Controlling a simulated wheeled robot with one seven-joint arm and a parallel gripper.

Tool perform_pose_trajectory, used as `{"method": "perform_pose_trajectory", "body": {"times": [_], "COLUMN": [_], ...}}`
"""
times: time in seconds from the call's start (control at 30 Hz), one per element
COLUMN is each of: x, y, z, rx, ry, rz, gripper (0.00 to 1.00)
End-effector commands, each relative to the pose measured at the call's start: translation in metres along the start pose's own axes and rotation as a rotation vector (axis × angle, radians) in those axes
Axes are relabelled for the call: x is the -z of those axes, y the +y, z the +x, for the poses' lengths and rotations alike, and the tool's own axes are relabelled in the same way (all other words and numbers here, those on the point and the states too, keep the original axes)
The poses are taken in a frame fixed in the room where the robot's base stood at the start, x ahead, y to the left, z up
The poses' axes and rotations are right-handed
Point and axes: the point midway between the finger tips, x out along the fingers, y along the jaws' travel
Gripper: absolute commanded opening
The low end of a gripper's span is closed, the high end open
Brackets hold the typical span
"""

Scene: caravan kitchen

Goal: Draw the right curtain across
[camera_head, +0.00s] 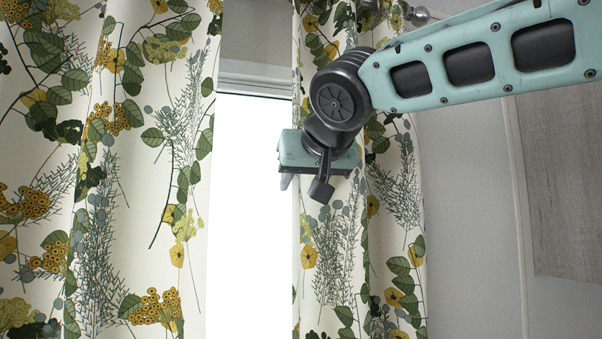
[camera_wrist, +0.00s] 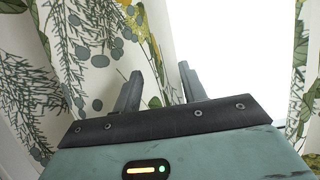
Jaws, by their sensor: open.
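The right curtain (camera_head: 335,235), white with green leaves and yellow flowers, hangs gathered in folds at the right of the window in the head view. In the wrist view it fills the left side (camera_wrist: 95,45). My gripper (camera_head: 287,180) is at its window-side edge, about mid-height in the head view. In the wrist view my gripper (camera_wrist: 160,88) has its two fingers apart. The curtain edge shows between them, with one finger in front of the cloth and the other against the bright window. I cannot tell whether they touch the cloth.
The bright window (camera_head: 250,200) shows between the curtains. The left curtain (camera_head: 110,170) covers the left of the head view. A rod end (camera_head: 418,15) shows above the right curtain. A pale wall (camera_head: 465,230) and a grey wood panel (camera_head: 565,180) are at the right.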

Motion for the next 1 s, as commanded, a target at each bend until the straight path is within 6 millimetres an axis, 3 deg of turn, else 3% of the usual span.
{"method": "perform_pose_trajectory", "body": {"times": [0.17, 0.47, 0.6, 0.63, 0.83, 1.0], "x": [0.001, 0.0, 0.0, 0.0, -0.002, -0.005], "y": [0.001, 0.0, 0.0, 0.0, -0.004, -0.039], "z": [0.012, 0.014, 0.014, 0.014, 0.015, 0.017], "rx": [-0.001, 0.0, 0.0, 0.0, 0.001, 0.007], "ry": [0.0, 0.001, 0.001, 0.0, 0.0, 0.001], "rz": [0.0, 0.0, 0.0, 0.0, -0.001, -0.004], "gripper": [0.42, 0.42, 0.03, 0.0, 0.0, 0.0]}}
